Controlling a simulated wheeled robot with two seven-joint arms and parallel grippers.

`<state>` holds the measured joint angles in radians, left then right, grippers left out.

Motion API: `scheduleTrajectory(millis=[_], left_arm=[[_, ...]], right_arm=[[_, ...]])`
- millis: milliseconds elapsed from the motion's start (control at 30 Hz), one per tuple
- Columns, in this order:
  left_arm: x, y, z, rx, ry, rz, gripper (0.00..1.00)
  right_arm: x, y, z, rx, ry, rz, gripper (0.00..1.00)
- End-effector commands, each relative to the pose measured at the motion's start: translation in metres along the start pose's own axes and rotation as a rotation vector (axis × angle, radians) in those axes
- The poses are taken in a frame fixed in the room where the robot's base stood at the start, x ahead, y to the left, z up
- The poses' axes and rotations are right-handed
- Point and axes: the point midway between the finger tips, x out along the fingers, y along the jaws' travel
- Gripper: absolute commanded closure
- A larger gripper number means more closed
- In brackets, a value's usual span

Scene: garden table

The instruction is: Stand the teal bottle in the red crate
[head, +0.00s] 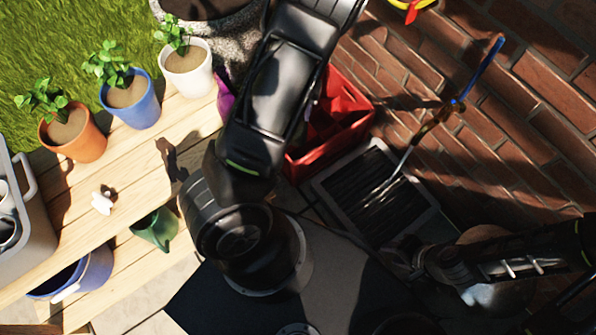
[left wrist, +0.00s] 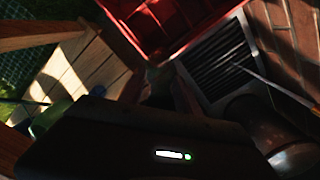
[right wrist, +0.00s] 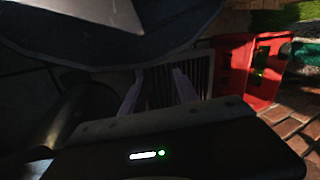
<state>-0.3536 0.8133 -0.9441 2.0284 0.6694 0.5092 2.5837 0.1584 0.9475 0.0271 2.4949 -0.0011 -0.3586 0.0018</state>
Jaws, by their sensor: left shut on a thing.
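The red crate (head: 345,118) stands on the ground, partly hidden behind my left arm in the head view. It also shows at the top of the left wrist view (left wrist: 170,25) and in the right wrist view (right wrist: 238,75). My left gripper (left wrist: 160,88) is shut on a dark, shadowed thing, apparently the teal bottle (left wrist: 158,78), short of the crate's near side in that view. Its fingers are hidden in the head view. My right gripper (right wrist: 157,88) is open and empty; in the head view it is at the lower right (head: 405,262), near the grate.
A grey-framed grate (head: 375,195) lies beside the crate, with a blue-handled tool (head: 430,122) across it. The wooden bench (head: 150,165) at left holds potted plants. A teal-green thing (right wrist: 302,52) is beyond the crate, unclear.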

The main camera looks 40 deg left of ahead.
Motion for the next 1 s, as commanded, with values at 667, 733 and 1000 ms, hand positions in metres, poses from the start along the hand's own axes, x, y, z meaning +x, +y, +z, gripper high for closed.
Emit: scheduleTrajectory(millis=[667,733,1000], left_arm=[[0.026,0.008,0.007,-0.120,0.003,0.000,1.00],[0.042,0.008,0.007,-0.119,0.004,-0.001,1.00],[0.120,0.009,0.006,-0.119,0.004,0.000,1.00]], right_arm=[[0.019,0.008,-0.001,0.001,0.004,0.001,0.64],[0.026,0.012,-0.002,0.003,0.006,0.002,0.64],[0.059,0.033,-0.014,0.018,0.032,0.014,0.64]])
